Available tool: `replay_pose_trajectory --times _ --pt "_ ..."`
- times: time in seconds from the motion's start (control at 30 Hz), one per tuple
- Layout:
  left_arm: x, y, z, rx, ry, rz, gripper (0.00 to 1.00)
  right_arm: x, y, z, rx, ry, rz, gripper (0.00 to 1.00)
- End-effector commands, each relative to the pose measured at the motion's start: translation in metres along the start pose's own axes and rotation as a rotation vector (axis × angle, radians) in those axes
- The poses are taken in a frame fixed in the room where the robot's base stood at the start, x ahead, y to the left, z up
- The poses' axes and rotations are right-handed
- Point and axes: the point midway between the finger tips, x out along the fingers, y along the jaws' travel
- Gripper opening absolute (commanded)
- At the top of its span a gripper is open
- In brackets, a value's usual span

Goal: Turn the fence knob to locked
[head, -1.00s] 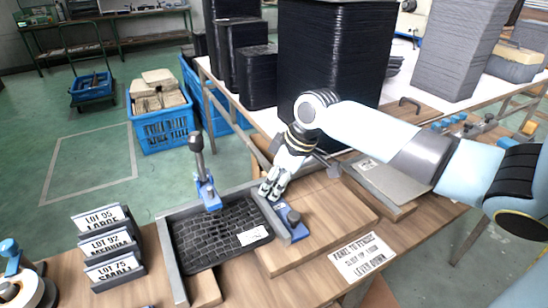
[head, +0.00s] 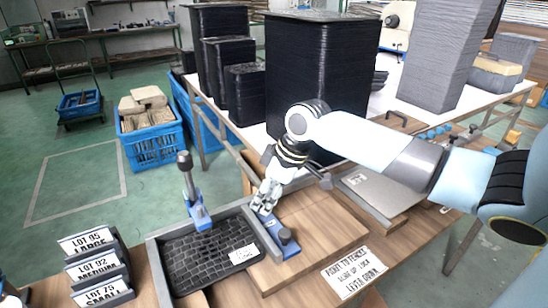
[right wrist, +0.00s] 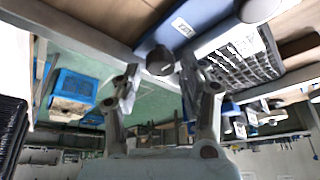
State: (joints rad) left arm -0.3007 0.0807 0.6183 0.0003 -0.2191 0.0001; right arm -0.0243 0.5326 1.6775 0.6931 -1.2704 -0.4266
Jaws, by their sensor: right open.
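The fence knob (head: 284,236) is a dark round knob on a blue bracket at the right side of the tray fixture. In the right wrist view the dark knob (right wrist: 160,60) shows beyond and between the spread fingers, with the blue bracket (right wrist: 195,22) behind it. My right gripper (head: 264,204) is open and empty, pointing down just above and behind the knob, with no clear contact. The black tray panel (head: 205,262) with a woven pattern and white label lies inside the grey fence (head: 162,275). The knob's lock position cannot be read. My left gripper is out of view.
A lever clamp (head: 190,190) on a blue base stands upright at the tray's back edge. A printed sign (head: 355,272) lies on the bench to the right. Lot signs (head: 92,265) stand at left. Tall black stacks (head: 315,85) rise behind my right arm.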

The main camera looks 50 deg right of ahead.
Motion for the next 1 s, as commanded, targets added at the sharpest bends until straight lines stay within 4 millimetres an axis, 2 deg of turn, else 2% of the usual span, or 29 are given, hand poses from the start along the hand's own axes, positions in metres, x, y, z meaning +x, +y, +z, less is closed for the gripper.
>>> replay_pose_trajectory --times 0.3,0.43,0.63,1.0 --pt "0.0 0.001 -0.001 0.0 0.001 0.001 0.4 -0.073 0.001 0.001 -0.009 -0.003 0.004 0.42" --pt "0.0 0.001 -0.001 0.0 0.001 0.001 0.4 -0.091 0.001 0.001 -0.006 -0.002 0.004 0.42" --pt "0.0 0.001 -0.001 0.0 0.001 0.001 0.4 -0.104 0.0 0.0 -0.002 0.0 0.0 0.42" --pt "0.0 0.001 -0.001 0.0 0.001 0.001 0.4 -0.105 -0.001 0.0 -0.001 0.0 -0.001 0.42"
